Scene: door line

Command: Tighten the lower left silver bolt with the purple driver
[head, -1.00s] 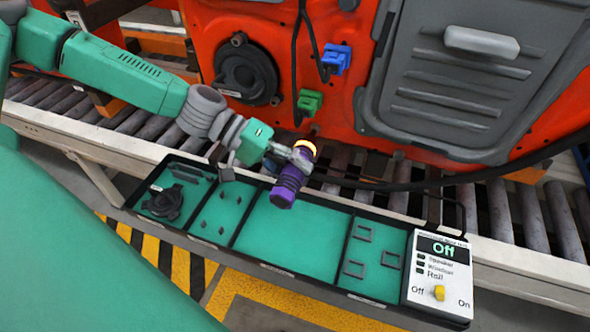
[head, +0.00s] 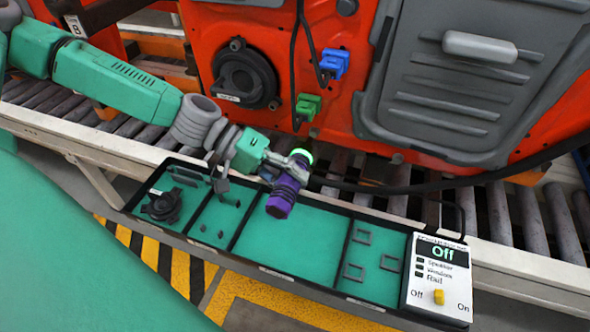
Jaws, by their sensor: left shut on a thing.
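My left gripper (head: 287,168) is shut on the purple driver (head: 284,190). The driver is tilted, with its ring lit green at the upper end and its purple body pointing down over the tray. It is held in front of the orange door panel (head: 290,20), apart from it. A black round speaker (head: 245,78) is mounted on the door, up and left of the driver. I cannot make out a silver bolt clearly. My right gripper is not in view.
A teal tray (head: 300,235) with dividers holds a black round part (head: 162,205) and small dark parts. A control box (head: 437,275) reads "Off" and has a yellow knob. A roller conveyor (head: 520,220) runs behind.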

